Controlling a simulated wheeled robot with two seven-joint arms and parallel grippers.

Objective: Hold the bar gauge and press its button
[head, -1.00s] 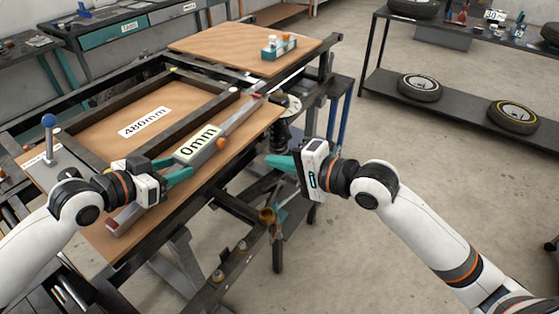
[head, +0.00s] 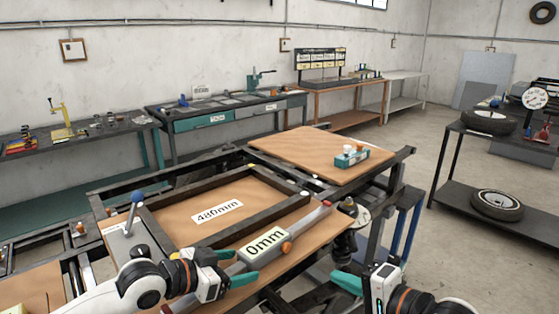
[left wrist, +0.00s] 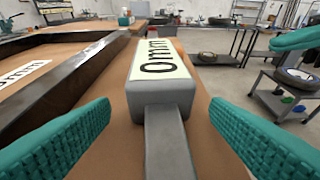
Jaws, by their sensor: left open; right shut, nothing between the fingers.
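The bar gauge (head: 264,249) is a long grey bar with a box marked "0mm" and an orange button (head: 286,248) on the box's right side. It lies along the near right edge of the wooden board. My left gripper (head: 248,266) is open at the near end of the box. In the left wrist view its teal fingers (left wrist: 160,135) are on either side of the bar, apart from it, and the box (left wrist: 163,80) is straight ahead. My right gripper (head: 348,280) is shut and empty, to the right of the board and apart from the gauge.
A dark rectangular frame (head: 167,236) lies on the board around a "480mm" label (head: 217,211). A blue-knobbed lever (head: 136,206) stands at the left. A teal block (head: 351,157) sits on the rear board. A tyre rack (head: 450,180) stands at the right, with open floor before it.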

